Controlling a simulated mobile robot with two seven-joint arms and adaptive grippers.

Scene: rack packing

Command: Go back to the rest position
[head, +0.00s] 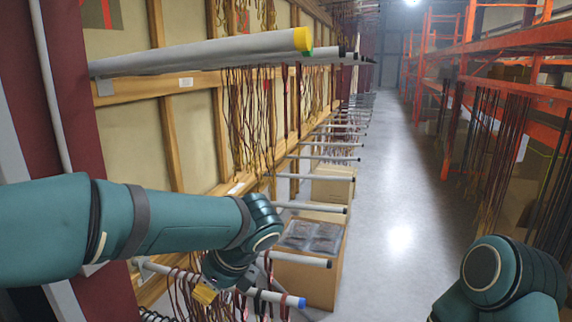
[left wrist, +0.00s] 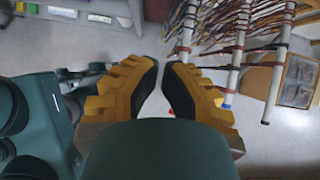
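My left arm reaches across the lower left of the head view, and its gripper (head: 205,292) points down beside the lowest rack rods, partly hidden by my own wrist. In the left wrist view, the left gripper's (left wrist: 161,68) yellow fingers with black pads nearly meet at the tips, with only a sliver between them and nothing held. Grey rods (left wrist: 232,65) with hanging cords lie to the right of the fingers. My right arm shows at the lower right of the head view, but its gripper is out of frame.
A low rod with a blue end (head: 300,302) and a high rod with a yellow end (head: 303,39) project from the left rack. An open cardboard box (head: 338,272) stands on the floor. Orange shelving (head: 468,55) lines the right. The aisle floor (head: 400,205) is clear.

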